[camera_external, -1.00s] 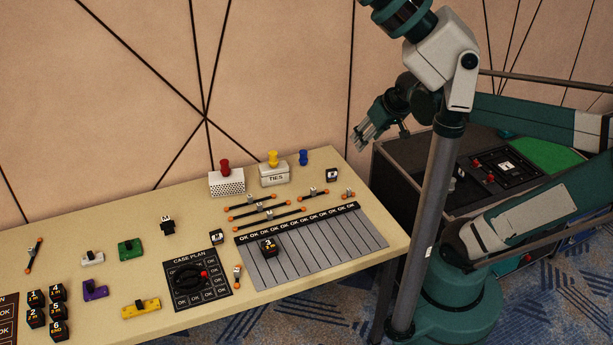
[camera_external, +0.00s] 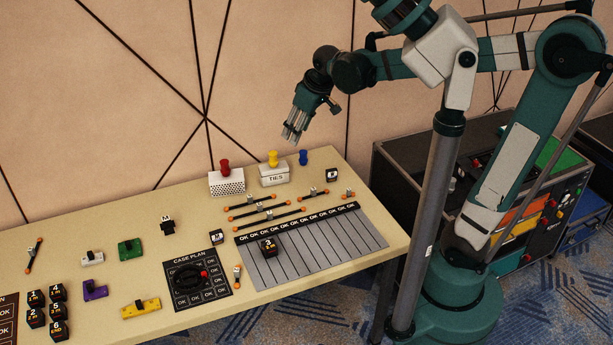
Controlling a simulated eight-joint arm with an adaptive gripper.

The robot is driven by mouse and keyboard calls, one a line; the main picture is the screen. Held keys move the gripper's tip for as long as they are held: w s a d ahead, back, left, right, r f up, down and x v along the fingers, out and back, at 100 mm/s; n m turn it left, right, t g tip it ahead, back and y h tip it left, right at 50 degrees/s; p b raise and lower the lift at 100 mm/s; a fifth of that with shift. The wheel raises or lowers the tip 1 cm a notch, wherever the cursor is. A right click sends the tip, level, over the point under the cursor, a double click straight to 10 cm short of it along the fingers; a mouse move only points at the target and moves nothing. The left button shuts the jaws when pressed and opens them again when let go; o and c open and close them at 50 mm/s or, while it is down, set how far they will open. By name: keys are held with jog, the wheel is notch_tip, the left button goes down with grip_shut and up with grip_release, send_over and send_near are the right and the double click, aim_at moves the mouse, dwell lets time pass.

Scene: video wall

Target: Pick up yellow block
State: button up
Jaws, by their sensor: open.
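The yellow block (camera_external: 141,308) lies at the front edge of the beige table, left of the case plan board. It is a long, low block with a dark knob on top.
A purple block (camera_external: 95,290), a white block (camera_external: 92,258) and a green block (camera_external: 130,250) lie near the yellow one. The black case plan board (camera_external: 183,297) is at its right. Several numbered black cubes (camera_external: 36,318) are at left. Boxes with a red pin (camera_external: 225,168) and yellow pin (camera_external: 272,159) stand at the back.

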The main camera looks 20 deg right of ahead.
jog(key=w+a+f+n+g, duration=0.1)
jog(key=w+a+f+n, duration=0.1)
jog(key=a, duration=0.7)
jog(key=w+a+f+n+g, duration=0.1)
jog(key=a+f, duration=0.1)
jog(key=a, duration=0.7)
jog(key=n+g+h, duration=0.2)
jog(key=n, duration=0.6)
send_over(138, 301)
jog(key=f, duration=2.6)
jog(key=shift+w+d+f+p, duration=0.2)
jog(key=shift+d+f+p, duration=0.05)
jog(key=shift+f+p, duration=0.1)
jog(key=shift+s+a+f+n, duration=0.25)
jog(key=shift+s+f+n, duration=0.05)
jog(key=shift+s, duration=0.05)
jog(key=shift+f, duration=1.3)
